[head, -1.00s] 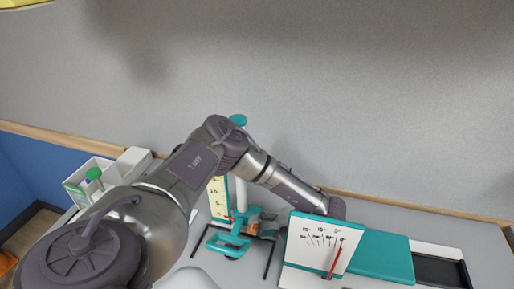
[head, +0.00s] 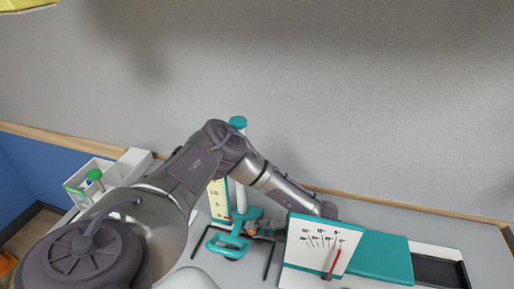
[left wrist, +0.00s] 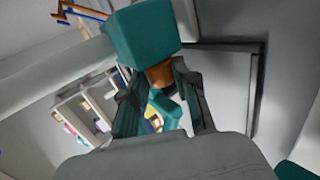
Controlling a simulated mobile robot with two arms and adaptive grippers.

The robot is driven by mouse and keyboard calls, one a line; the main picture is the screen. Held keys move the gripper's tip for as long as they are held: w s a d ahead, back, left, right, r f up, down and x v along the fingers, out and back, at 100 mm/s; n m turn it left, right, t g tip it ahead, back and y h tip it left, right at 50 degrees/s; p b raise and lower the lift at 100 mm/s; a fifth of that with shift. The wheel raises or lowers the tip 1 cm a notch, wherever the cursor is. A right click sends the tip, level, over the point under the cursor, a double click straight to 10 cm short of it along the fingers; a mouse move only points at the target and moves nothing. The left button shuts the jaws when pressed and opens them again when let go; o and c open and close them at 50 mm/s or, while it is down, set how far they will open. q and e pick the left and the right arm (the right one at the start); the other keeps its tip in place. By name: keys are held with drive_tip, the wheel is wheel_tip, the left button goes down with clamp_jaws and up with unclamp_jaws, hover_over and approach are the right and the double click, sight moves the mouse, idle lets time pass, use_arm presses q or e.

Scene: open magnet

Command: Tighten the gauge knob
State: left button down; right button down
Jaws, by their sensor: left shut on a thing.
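A teal height gauge stands on the table, with a cream ruled scale (head: 219,201), a white post (head: 240,197) and a teal cap (head: 238,122). A teal slider block (left wrist: 144,38) shows large in the left wrist view, with an orange-brown knob (left wrist: 160,75) on it. My left gripper (left wrist: 160,80) has its two dark fingers on either side of this knob and is shut on it. In the head view the left gripper (head: 268,227) reaches the gauge from the right, small and partly hidden. My right gripper is not in view.
A white bin (head: 91,172) stands at the left. The grey wall is close behind.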

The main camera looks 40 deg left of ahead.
use_arm(q)
drive_tip(key=shift+d+f+y+b, duration=0.1)
drive_tip(key=shift+f+y+b, duration=0.3)
drive_tip(key=shift+y+b, duration=0.1)
drive_tip(key=shift+r+g+y, duration=0.2)
drive_tip(key=shift+g+y, duration=0.4)
drive_tip(key=shift+y, duration=0.1)
drive_tip(key=c, duration=0.9)
unclamp_jaws()
drive_tip(key=shift+w, duration=0.1)
drive_tip(key=v, duration=1.2)
